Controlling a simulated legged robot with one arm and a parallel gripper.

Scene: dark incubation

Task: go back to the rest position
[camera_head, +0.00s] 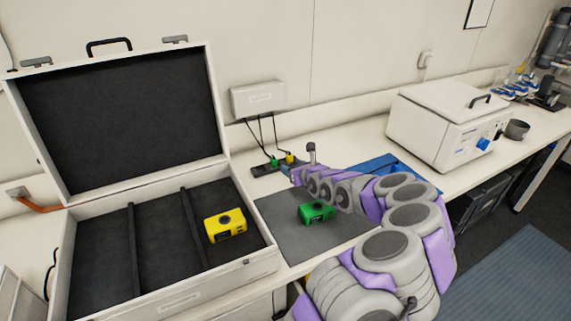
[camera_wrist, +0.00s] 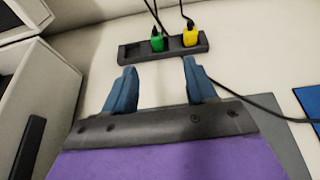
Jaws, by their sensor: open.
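My gripper (camera_wrist: 159,66) is open in the wrist view, with two blue fingers apart and nothing between them. It points at a dark strip (camera_wrist: 131,52) holding a green plug (camera_wrist: 157,44) and a yellow plug (camera_wrist: 190,38). The plugs lie beyond the fingertips, apart from them. In the head view, my arm reaches in from the lower right over the bench, its end near the strip (camera_head: 262,170). The fingers are hard to make out there.
An open case (camera_head: 172,300) with dark dividers stands at left, a yellow device (camera_head: 225,225) in its right compartment. A green device (camera_head: 317,212) sits on a grey mat (camera_head: 285,235) beside my arm.

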